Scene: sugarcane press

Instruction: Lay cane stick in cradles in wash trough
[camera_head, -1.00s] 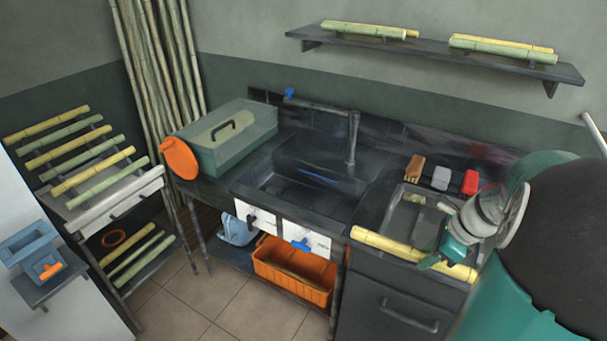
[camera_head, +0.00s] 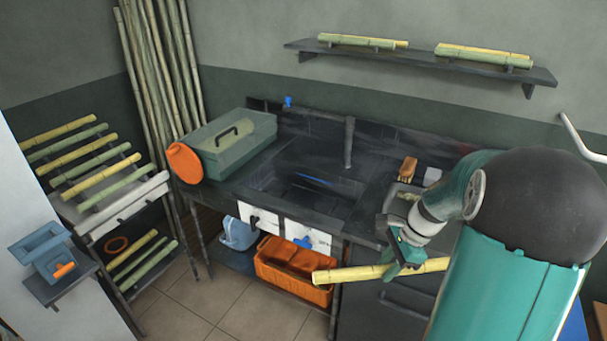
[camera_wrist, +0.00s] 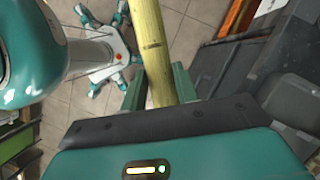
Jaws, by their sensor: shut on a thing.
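My gripper (camera_head: 396,262) is shut on a yellow cane stick (camera_head: 340,275) at the right of the head view. The stick is held nearly level, in front of the dark cabinet, with its left end near the orange crate. In the wrist view the stick (camera_wrist: 150,45) runs up and away between the fingers of my gripper (camera_wrist: 160,90). The dark wash trough (camera_head: 285,200) is set in the counter left of the stick and farther back. I cannot make out its cradles. My arm hides part of the stick and counter.
A cane rack (camera_head: 130,204) stands at left.

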